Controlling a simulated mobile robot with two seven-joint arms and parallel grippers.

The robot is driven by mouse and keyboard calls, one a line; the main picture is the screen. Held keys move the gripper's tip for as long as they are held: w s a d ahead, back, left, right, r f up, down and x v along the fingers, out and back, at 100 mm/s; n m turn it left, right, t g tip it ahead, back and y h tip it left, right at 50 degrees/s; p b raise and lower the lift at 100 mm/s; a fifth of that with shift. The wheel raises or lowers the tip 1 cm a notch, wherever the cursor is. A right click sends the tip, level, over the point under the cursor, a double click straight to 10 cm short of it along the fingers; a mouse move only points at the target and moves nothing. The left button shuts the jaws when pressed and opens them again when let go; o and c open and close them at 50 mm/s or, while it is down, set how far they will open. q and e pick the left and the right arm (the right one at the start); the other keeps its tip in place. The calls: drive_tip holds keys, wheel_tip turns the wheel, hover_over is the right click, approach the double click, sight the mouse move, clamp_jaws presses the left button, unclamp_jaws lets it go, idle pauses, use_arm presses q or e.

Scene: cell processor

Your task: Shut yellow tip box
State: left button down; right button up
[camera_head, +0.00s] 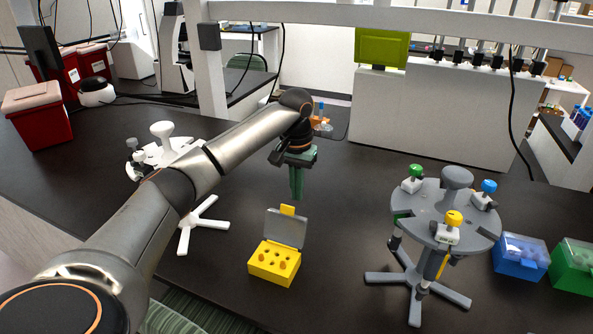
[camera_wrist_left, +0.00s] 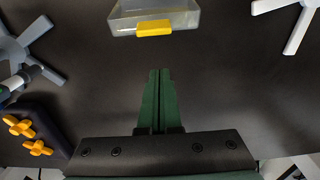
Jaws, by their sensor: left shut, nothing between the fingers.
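The yellow tip box (camera_head: 274,266) stands on the black bench, in the middle of the head view. Its clear lid (camera_head: 286,229) is raised at the back, with a yellow tab (camera_head: 287,210) at its upper edge. Several tip holes show in the open box. My left gripper (camera_head: 297,197) points down behind the raised lid, its green fingers closed together and empty. In the left wrist view, the fingers (camera_wrist_left: 159,72) are side by side, apart from the lid's yellow tab (camera_wrist_left: 154,28) at the top. The yellow base is out of that view. My right gripper is not in view.
A grey pipette carousel (camera_head: 440,215) stands to the right of the box. A blue box (camera_head: 520,257) and a green box (camera_head: 573,265) are farther right. A white stand (camera_head: 203,222) is at the left, partly behind my arm. An orange rack (camera_head: 320,122) is behind the gripper.

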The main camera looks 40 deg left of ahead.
use_arm(q)
drive_tip(key=shift+s+d+r+p, duration=0.15)
drive_tip(key=shift+s+d+r, duration=0.05)
drive_tip(key=shift+s, duration=0.4)
drive_tip(key=shift+s+d+r+p, duration=0.1)
drive_tip(key=shift+s+d+r, duration=0.1)
drive_tip(key=shift+s, duration=0.4)
drive_tip(key=shift+s+d+r+p, duration=0.15)
drive_tip(key=shift+s+r, duration=0.05)
drive_tip(key=shift+s, duration=0.4)
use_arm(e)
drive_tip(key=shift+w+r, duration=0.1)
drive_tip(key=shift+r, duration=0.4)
use_arm(q)
drive_tip(key=shift+s+r+t+y+b, duration=0.1)
drive_tip(key=shift+s+t+y+b, duration=0.35)
drive_tip(key=shift+t, duration=0.45)
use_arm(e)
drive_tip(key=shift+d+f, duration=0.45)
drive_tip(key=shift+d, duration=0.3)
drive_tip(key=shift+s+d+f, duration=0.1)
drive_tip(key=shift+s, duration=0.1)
